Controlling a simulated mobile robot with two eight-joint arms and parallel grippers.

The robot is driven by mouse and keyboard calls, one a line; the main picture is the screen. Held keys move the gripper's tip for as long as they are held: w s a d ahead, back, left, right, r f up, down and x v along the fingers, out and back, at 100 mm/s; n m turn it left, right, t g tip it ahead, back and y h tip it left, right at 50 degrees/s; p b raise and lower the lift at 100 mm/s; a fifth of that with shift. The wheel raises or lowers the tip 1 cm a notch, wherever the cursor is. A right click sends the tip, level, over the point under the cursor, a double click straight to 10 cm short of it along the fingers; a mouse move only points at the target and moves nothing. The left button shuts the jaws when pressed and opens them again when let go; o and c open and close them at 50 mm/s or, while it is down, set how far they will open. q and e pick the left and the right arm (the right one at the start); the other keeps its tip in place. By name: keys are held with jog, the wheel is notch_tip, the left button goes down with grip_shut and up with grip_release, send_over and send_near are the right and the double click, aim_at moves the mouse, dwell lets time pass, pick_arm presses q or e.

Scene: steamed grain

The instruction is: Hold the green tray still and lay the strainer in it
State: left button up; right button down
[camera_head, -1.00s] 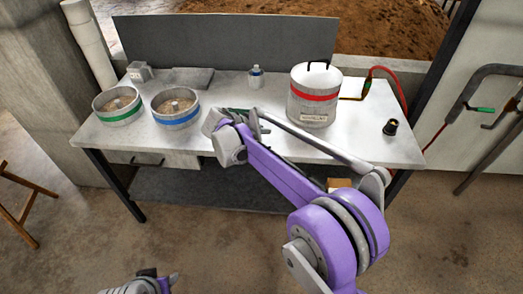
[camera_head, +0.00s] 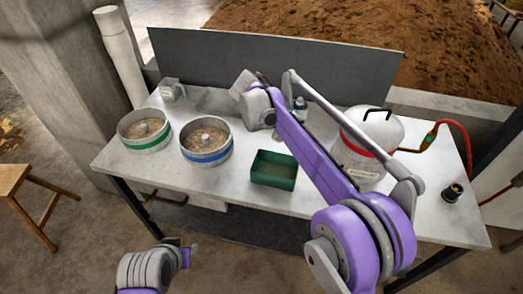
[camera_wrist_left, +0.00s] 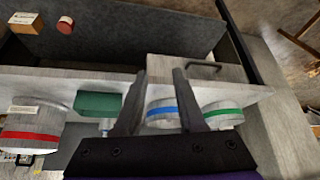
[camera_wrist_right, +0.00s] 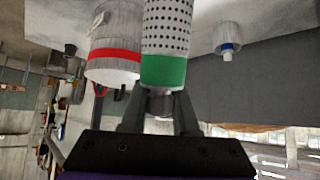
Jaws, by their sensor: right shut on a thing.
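The green tray (camera_head: 274,170) sits on the table's front middle. It looks empty and also shows in the left wrist view (camera_wrist_left: 98,104). My right gripper (camera_wrist_right: 160,104) is shut on the strainer (camera_wrist_right: 166,35), a perforated pale cylinder with a green band, held at its narrow end. In the head view my right wrist (camera_head: 257,108) is behind the tray, and its fingers and the strainer cannot be made out clearly there. My left gripper (camera_head: 187,250) is in front of the table, apart from the tray. In the left wrist view its fingers (camera_wrist_left: 159,75) are open and empty.
Green-banded (camera_head: 145,144) and blue-banded (camera_head: 206,158) pots of grain stand left of the tray. A red-banded lidded pot (camera_head: 358,165) stands right, with a red hose (camera_head: 455,123). A small blue-banded bottle (camera_head: 300,105) stands behind. A black cup-like item (camera_head: 452,194) is far right.

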pick_arm(q)
jog(key=w+d+f+m+t+h, duration=0.1)
jog(key=w+d+f+t, duration=0.1)
jog(key=w+d, duration=0.4)
jog(key=w+d+f+m+t+h, duration=0.1)
jog(key=w+d, duration=0.6)
jog(key=w, duration=0.9)
jog(key=w+d+f+m+t+h, duration=0.1)
jog(key=w+d+f+t+h, duration=0.1)
jog(key=w+d, duration=0.4)
jog(key=shift+w+d+f+m+t, duration=0.15)
jog(key=shift+w+f+t, duration=0.2)
jog(key=shift+w, duration=0.6)
jog(key=shift+w+f+m+t, duration=0.15)
jog(key=shift+w+f, duration=0.25)
jog(key=shift+w, duration=0.6)
jog(key=shift+w+d+f+m+t, duration=0.1)
jog(key=shift+w+f+t, duration=0.25)
jog(key=shift+w, duration=0.6)
grip_shut()
